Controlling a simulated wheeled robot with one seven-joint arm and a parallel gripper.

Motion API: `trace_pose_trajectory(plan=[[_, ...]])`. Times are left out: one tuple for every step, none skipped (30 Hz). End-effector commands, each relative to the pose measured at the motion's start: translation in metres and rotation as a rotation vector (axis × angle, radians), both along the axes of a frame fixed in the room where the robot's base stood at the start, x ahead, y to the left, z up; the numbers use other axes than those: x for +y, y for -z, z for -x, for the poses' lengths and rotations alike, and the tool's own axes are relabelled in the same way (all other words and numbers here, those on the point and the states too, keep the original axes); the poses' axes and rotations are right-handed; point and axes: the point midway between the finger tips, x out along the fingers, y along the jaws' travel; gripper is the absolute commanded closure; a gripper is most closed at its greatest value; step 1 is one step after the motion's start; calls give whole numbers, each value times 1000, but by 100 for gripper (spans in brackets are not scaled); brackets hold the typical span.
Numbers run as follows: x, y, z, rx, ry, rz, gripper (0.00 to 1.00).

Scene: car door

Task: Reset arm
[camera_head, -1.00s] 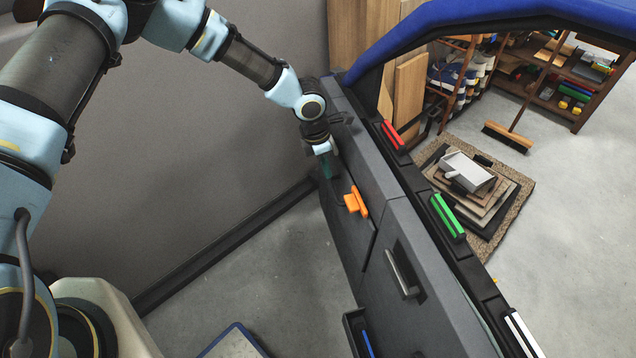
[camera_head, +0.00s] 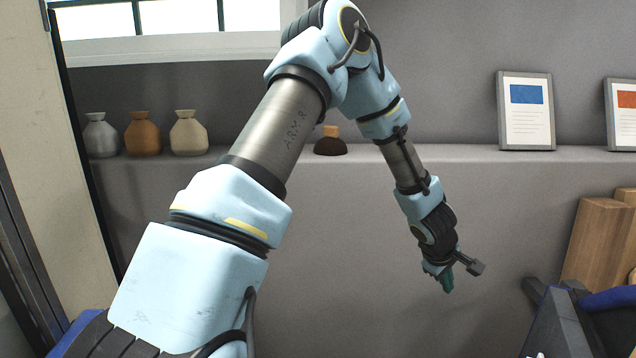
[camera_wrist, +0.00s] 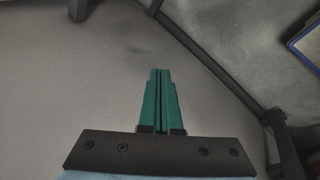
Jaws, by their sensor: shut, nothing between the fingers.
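My arm stretches up across the middle of the head view and bends down to the right. My gripper (camera_head: 447,283) hangs at its end, pointing down in front of the grey wall, to the left of the car door. In the wrist view my gripper (camera_wrist: 159,72) shows two green fingers lying side by side, shut with nothing between them. The car door (camera_head: 570,325) shows only in part at the lower right of the head view, dark grey with a blue edge. The gripper is apart from it.
A grey ledge (camera_head: 440,154) runs along the wall with several vases (camera_head: 142,133), a dark round object (camera_head: 330,142) and framed sheets (camera_head: 526,111) on it. Wooden boards (camera_head: 597,240) lean at the right. A blue-edged panel (camera_wrist: 302,40) shows in the wrist view.

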Motion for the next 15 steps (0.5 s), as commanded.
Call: trace_pose_trajectory(plan=[[29, -19, -16, -48, 49, -17, 100], [46, -27, -23, -70, 83, -31, 100], [69, -38, -29, -95, 128, -52, 100], [88, -46, -33, -111, 158, -71, 100], [107, -53, -36, -126, 189, -92, 100], [133, -63, -38, -140, 228, -123, 100], [153, -70, -38, -147, 256, -147, 100], [174, -76, -37, -154, 282, -173, 100], [202, -84, -34, -156, 315, -210, 100], [223, -90, -31, -155, 337, -237, 100], [244, -95, -26, -151, 358, -265, 100], [271, -102, -19, -144, 383, -301, 100], [290, -106, -12, -135, 402, -327, 100], [308, -110, -5, -126, 416, -352, 100], [330, -115, 5, -113, 433, -383, 100]])
